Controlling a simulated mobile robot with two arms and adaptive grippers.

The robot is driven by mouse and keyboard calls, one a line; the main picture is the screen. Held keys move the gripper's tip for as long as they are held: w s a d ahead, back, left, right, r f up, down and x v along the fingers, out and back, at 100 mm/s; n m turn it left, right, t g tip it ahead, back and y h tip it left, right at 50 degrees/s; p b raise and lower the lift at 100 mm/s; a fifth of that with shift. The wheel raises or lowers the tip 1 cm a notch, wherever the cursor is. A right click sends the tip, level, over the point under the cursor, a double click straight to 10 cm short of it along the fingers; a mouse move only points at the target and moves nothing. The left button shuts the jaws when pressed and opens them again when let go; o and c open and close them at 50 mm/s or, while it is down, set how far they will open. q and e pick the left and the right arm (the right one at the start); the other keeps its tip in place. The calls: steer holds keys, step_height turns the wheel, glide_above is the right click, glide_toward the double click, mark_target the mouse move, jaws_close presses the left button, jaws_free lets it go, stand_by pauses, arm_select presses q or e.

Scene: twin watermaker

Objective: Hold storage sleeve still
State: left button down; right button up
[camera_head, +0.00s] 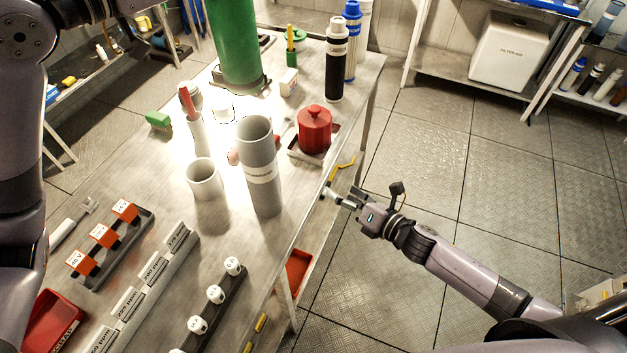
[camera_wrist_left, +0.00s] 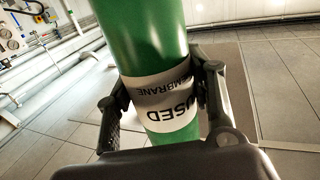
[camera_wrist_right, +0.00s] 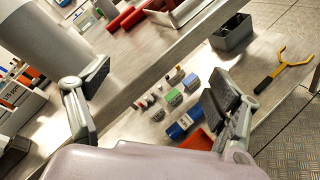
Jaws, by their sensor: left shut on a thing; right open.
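The storage sleeve appears to be the tall grey tube (camera_head: 262,180) with a white label, upright and open-topped on the table. In the right wrist view it fills the upper left (camera_wrist_right: 45,50). My right gripper (camera_head: 340,197) is open and empty by the table's right edge, right of the tube. In its wrist view (camera_wrist_right: 155,105), the tube is at the left finger, not between the fingers; contact cannot be told. My left gripper (camera_wrist_left: 165,100) is shut on a green cylinder (camera_wrist_left: 150,35) labelled as a used membrane, also in the head view (camera_head: 236,45).
A shorter grey cup (camera_head: 204,180) stands left of the tube. A red lidded pot (camera_head: 314,130) is behind it, near the right edge. Black (camera_head: 336,65) and blue-capped bottles (camera_head: 351,40) stand farther back. Labelled racks fill the front.

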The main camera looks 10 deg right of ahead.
mark_target(260, 163)
steer(key=s+a+r+n+g+y, duration=0.1)
steer(key=s+a+r+n+y, duration=0.2)
steer(key=a+r+n, duration=0.3)
steer(key=s+a+r+n+g+y, duration=0.1)
steer(key=s+a+r+n+y, duration=0.15)
steer(key=r+n, duration=0.55)
steer(key=shift+m+y, duration=0.35)
steer(key=shift+m, duration=0.15)
steer(key=x, duration=1.2)
steer(key=shift+a+r, duration=0.15)
steer(key=shift+c, duration=0.6)
steer(key=c, duration=1.5)
steer(key=shift+o, duration=0.2)
steer(key=o, duration=1.4)
steer(key=shift+c, duration=0.4)
steer(key=c, duration=1.3)
